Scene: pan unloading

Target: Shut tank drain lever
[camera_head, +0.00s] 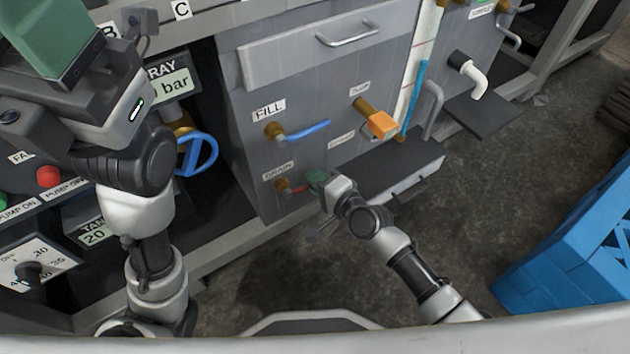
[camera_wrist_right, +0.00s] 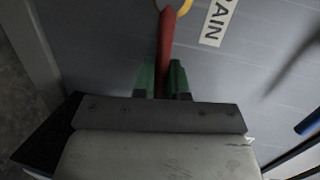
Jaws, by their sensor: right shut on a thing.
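The red drain lever (camera_head: 299,189) sits low on the grey tank cabinet, below the DRAIN label (camera_head: 279,170). In the right wrist view the red lever (camera_wrist_right: 165,45) runs from its brass fitting (camera_wrist_right: 178,5) down between the green fingers. My right gripper (camera_head: 316,183) is shut on the lever's free end; in the wrist view its green fingertips (camera_wrist_right: 162,75) lie on either side of it. In the head view the lever points right, roughly level. My left arm's wrist (camera_head: 125,130) is raised at the left, with a green part above; its fingertips do not show clearly.
Above are the blue-handled FILL lever (camera_head: 308,130) and an orange-handled valve (camera_head: 382,124). A dark ledge (camera_head: 385,165) juts out right of the drain. A blue wheel (camera_head: 198,154) is at left, a blue crate (camera_head: 575,245) at right. The floor between is clear.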

